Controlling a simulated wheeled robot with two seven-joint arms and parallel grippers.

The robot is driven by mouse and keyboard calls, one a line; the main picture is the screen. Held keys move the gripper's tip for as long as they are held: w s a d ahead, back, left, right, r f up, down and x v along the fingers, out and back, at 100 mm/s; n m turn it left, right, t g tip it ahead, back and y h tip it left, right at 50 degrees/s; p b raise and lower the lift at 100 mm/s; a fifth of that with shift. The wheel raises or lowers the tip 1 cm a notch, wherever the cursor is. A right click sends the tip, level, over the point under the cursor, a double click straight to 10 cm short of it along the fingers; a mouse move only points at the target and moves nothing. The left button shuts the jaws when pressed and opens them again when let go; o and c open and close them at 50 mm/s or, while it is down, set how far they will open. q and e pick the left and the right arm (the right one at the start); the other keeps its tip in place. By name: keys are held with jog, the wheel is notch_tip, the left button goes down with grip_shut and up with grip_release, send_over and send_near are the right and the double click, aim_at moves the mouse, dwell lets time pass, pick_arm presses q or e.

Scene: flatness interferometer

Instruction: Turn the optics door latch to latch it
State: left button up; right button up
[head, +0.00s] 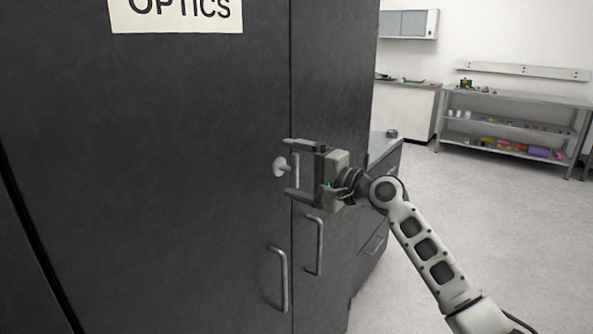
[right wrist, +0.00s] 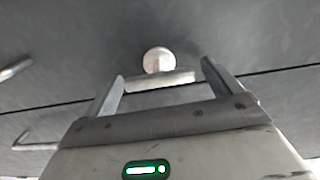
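The optics door latch is a pale round knob (head: 279,167) with a light bar (head: 296,172) standing out in front of it, on the dark cabinet door near the seam. The bar looks upright in the head view. My right gripper (head: 288,167) is open at the latch, one finger above the bar and one below. In the right wrist view the bar (right wrist: 160,80) lies between the spread fingertips (right wrist: 162,69), with the knob (right wrist: 159,60) behind it. I cannot tell whether the fingers touch the bar's ends. My left gripper is not in view.
An OPTICS sign (head: 176,12) is on the door (head: 150,150). Two bar handles, one left of the seam (head: 281,280) and one right of it (head: 316,245), stick out below the latch. A low drawer unit (head: 378,205) stands behind my arm. Open floor lies to the right.

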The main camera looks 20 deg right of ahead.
pick_arm(q)
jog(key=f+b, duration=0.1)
jog(key=b, duration=0.1)
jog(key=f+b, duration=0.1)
jog(key=b, duration=0.1)
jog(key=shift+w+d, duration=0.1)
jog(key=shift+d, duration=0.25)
pick_arm(e)
jog(key=v, duration=1.6)
jog(key=s+a+f+n+g+h, duration=0.1)
jog(key=s+a+f+n+h, duration=0.15)
jog(key=f, duration=1.05)
jog(key=s+a+f+n+g+h, duration=0.1)
jog(key=s+a+f+n+h, duration=0.15)
jog(key=f, duration=1.05)
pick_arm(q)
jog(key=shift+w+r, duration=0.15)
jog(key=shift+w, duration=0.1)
pick_arm(e)
jog(key=s+a+f+n+g+h, duration=0.1)
jog(key=s+a+f+n, duration=0.2)
jog(key=s+f, duration=0.4)
jog(key=s+a+f+n+g+h, duration=0.1)
jog(key=s+a+f+n+h, duration=0.1)
jog(key=s+a+f+n, duration=0.2)
jog(key=s+a+f, duration=0.1)
jog(key=s+f, duration=0.2)
jog(key=s, duration=0.3)
jog(key=shift+f+n, duration=0.25)
jog(key=shift+n, duration=0.05)
